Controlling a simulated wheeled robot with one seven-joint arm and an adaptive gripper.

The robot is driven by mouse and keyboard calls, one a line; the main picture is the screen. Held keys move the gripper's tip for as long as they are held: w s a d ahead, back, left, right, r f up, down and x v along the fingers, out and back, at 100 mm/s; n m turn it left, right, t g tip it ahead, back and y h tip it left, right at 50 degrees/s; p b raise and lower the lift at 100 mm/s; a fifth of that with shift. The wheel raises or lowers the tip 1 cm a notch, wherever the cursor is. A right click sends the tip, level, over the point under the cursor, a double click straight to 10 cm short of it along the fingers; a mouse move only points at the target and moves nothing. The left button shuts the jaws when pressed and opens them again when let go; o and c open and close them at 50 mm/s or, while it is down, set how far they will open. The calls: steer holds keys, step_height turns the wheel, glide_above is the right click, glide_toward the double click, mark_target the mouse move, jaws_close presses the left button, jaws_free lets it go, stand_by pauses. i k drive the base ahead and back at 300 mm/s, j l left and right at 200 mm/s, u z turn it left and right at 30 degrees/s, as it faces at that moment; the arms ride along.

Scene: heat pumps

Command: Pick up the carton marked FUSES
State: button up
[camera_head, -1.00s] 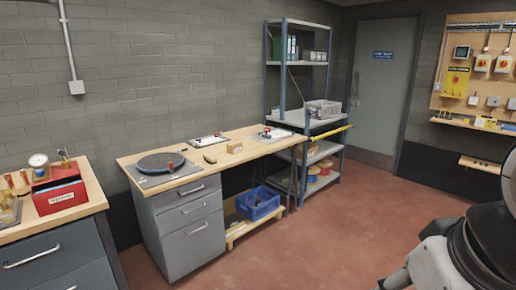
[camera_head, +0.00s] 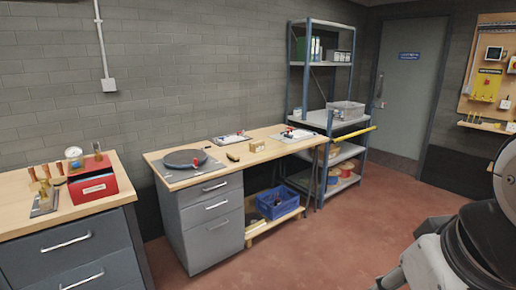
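A small tan carton (camera_head: 257,146) stands on the wooden workbench (camera_head: 272,151), right of the dark round disc and near the bench's middle. It has some marking on its front, but it is too small to read, so I cannot tell if it says FUSES. No other clear carton shows on the bench. Part of my arm shows at the lower right, well away from the bench. My gripper itself does not show.
A dark disc (camera_head: 186,159), a clipboard (camera_head: 231,137) and small items share the bench. A blue crate (camera_head: 278,204) sits on the low shelf below. A red box (camera_head: 93,185) stands on the left cabinet. Blue shelving (camera_head: 327,120) stands at right. The red floor in front is clear.

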mark_target(256, 147)
steer(key=i+z, duration=0.15)
steer(key=i, duration=1.05)
steer(key=i+l, duration=0.1)
steer(key=i, duration=2.35)
steer(key=i+u, duration=0.2)
steer(key=i, duration=0.4)
